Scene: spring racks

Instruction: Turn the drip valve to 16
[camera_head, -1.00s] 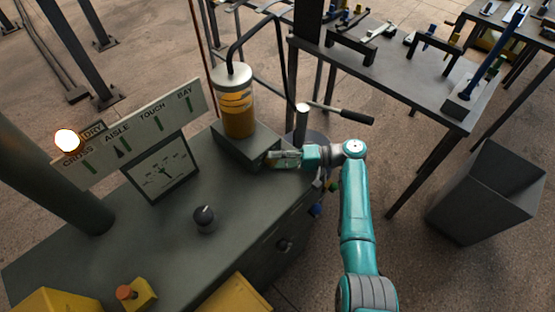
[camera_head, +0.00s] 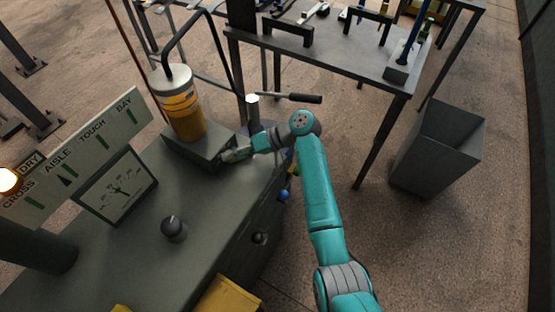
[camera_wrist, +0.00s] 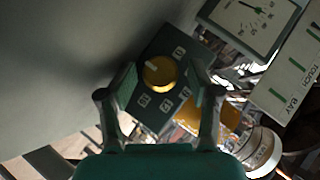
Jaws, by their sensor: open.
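The drip valve is a round yellow knob (camera_wrist: 159,74) on a dark plate (camera_wrist: 152,119) with several small white number labels, too small to read surely. A pale mark shows on the knob's face. My gripper (camera_wrist: 164,86) is open, with one finger on each side of the knob and visible gaps; I cannot tell its depth from the knob. In the head view my gripper (camera_head: 232,155) is at the right side of the grey box (camera_head: 190,152) under the amber oil reservoir (camera_head: 184,117). The knob is hidden there.
A dial gauge (camera_head: 118,188) and a sign board (camera_head: 82,150) stand on the bench (camera_head: 130,250). A black knob (camera_head: 174,228) sits in front. A black-handled lever (camera_head: 300,98) is behind my arm. A grey bin (camera_head: 437,150) stands at right.

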